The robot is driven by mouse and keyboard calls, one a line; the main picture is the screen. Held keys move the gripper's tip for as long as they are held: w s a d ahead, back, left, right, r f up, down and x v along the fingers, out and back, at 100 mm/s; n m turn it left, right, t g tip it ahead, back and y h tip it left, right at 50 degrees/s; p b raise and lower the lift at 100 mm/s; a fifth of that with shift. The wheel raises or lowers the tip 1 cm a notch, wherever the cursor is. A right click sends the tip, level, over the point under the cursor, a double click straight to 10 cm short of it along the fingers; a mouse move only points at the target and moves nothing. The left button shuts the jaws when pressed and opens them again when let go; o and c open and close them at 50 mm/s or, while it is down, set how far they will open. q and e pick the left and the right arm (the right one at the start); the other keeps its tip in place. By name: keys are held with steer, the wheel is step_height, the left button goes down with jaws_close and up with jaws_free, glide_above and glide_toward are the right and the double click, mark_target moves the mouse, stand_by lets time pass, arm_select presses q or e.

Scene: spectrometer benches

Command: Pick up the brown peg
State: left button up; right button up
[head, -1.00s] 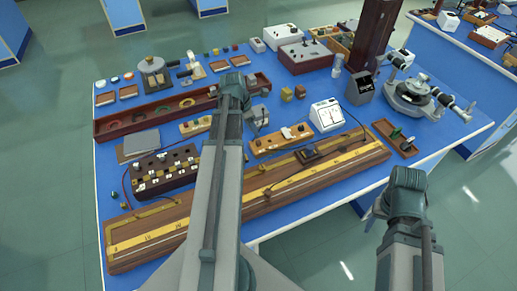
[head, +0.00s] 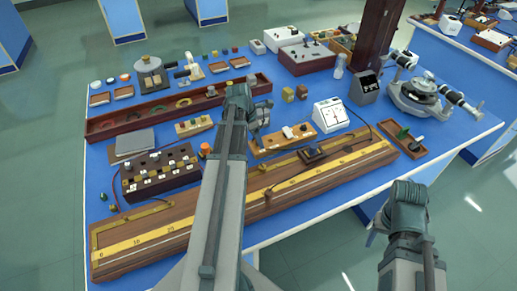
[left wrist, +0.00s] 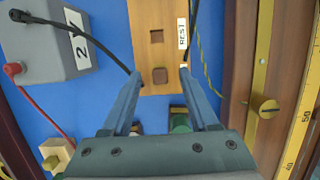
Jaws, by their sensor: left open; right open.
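In the left wrist view a light wooden block (left wrist: 143,14) marked REST lies below my left gripper (left wrist: 161,73). It has a dark square recess and, nearer the fingertips, a brown square (left wrist: 160,77). This may be the brown peg's top or another recess; I cannot tell. My left gripper is open, its fingertips on either side of that square, with nothing seen held. In the head view my left gripper (head: 262,118) is over the middle of the bench, partly hidden by its arm. My right gripper (head: 376,226) is open, off the bench's front edge, mostly hidden by its wrist.
A grey box (left wrist: 65,45) with black and red leads is beside the block, in the left wrist view. A long wooden scale board (head: 150,238) runs along the front edge. A white meter (head: 330,115) and a small tray (head: 420,148) stand right of my left gripper.

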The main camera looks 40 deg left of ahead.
arm_select(q)
steer(key=shift+f, duration=0.15)
jaws_close()
stand_by(0.5)
step_height(320, 180, up, 10)
steer(key=p, duration=1)
step_height(320, 180, up, 3)
steer(key=p, duration=0.3)
